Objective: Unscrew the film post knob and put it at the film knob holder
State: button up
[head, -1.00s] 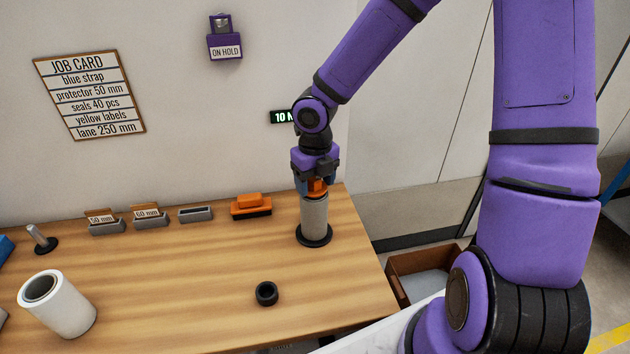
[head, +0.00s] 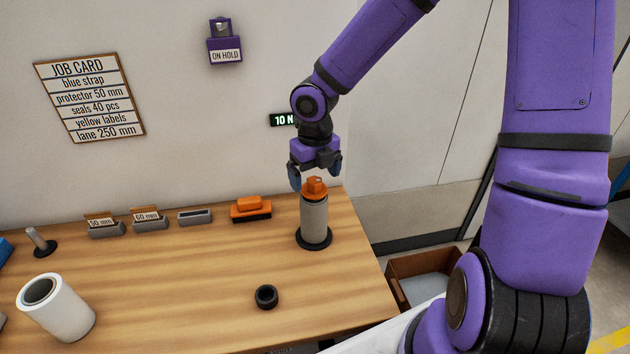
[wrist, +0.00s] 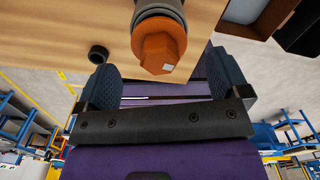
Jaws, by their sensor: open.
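The orange film post knob (head: 314,187) sits on top of a grey film roll (head: 314,218) standing upright on a round black base. The knob also shows in the wrist view (wrist: 159,47), as a faceted orange piece with a small pale patch. My gripper (head: 315,174) is open and empty just above the knob, its two blue fingers apart and clear of it. A small black ring (head: 266,296), which may be the film knob holder, lies empty on the table in front; it also shows in the wrist view (wrist: 98,54).
An orange-and-black tool (head: 250,208) and small grey trays (head: 195,216) line the table's back edge. A white roll (head: 57,306) and a short metal post (head: 40,239) stand at left. A brown box (head: 425,272) is beyond the table's right edge. The table's middle is clear.

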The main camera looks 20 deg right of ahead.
jog(key=shift+r, duration=0.35)
